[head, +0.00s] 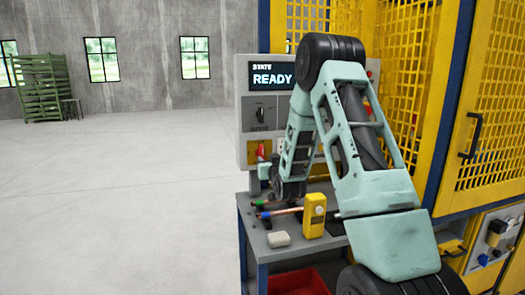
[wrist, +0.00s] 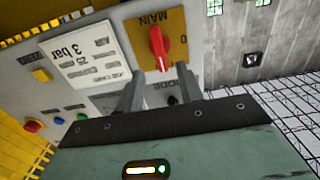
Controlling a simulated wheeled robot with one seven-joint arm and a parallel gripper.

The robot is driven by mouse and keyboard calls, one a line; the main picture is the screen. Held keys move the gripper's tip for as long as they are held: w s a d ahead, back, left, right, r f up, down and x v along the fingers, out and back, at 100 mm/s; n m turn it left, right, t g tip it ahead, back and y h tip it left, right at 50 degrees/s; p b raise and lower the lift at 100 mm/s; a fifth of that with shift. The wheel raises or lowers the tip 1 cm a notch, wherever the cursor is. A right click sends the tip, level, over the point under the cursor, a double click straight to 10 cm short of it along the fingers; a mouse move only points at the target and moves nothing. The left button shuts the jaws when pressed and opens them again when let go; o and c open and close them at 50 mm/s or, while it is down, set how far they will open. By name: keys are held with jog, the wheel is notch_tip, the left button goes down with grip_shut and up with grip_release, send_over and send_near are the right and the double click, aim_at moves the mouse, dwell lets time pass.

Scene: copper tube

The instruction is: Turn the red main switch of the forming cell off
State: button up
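The red main switch (wrist: 157,45) sits on a yellow plate (wrist: 176,22) marked MAIN, which appears upside down in the wrist view. Its handle runs roughly up and down in that picture, slightly tilted. In the head view the switch (head: 262,148) shows on the control panel (head: 243,120), left of my arm. My gripper (wrist: 160,73) is open, with its two fingers apart and nothing between them. The fingertips are close to the switch, one to each side of its lower end in the wrist view. I cannot tell whether they touch it.
The panel display (head: 273,76) reads READY. A black knob (wrist: 172,100) shows between my fingers in the wrist view. A table below the panel bears a yellow device (head: 313,215), copper tubes (head: 285,211) and a pale block (head: 278,239). A yellow mesh cage (head: 495,120) stands right.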

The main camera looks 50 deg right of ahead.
aim_at(262, 154)
jog(key=p+x, duration=0.2)
jog(key=x, duration=0.5)
jog(key=shift+w, duration=0.2)
grip_shut()
